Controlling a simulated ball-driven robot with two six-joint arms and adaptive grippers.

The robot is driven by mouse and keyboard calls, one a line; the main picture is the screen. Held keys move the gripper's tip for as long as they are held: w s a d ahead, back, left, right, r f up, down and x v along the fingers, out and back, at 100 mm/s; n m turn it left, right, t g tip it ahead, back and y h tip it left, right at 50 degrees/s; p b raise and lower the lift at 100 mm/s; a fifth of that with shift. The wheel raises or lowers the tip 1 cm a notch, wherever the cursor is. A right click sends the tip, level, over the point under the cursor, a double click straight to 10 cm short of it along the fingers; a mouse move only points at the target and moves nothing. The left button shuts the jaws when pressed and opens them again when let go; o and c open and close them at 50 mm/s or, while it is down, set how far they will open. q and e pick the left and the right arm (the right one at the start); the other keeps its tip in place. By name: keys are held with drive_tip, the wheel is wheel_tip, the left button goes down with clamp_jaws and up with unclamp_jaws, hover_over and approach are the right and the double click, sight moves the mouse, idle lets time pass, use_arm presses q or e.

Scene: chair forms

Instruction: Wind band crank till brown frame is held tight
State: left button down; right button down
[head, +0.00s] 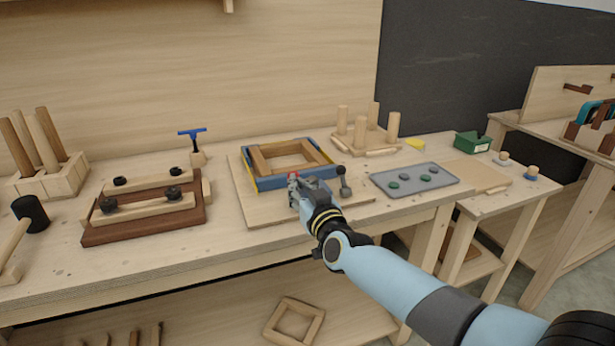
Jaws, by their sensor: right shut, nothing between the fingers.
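The brown frame (261,161) is a square of wooden bars lying on a pale board (243,205) on the bench. A blue band with yellow corner pieces (273,183) runs around its outside. A small grey crank with a round dark knob (343,178) stands at the band's front right. My right gripper (296,184) is at the front edge of the band, left of the crank knob. It is shut and empty, and hides part of the band and the crank's base. A small red part shows at its tip. I cannot tell whether it touches the band. My left gripper is out of view.
Left on the bench are a dark wooden clamp jig (143,230), a blue-handled tool (193,146), a block with dowels (48,171) and a black mallet head (31,212). Right are a peg stand (366,144), a grey tray (415,178) and a green box (472,143).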

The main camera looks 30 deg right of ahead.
drive_tip(key=shift+w+a, duration=0.35)
drive_tip(key=shift+w, duration=0.2)
drive_tip(key=shift+w+a, duration=0.3)
drive_tip(key=shift+w, duration=0.25)
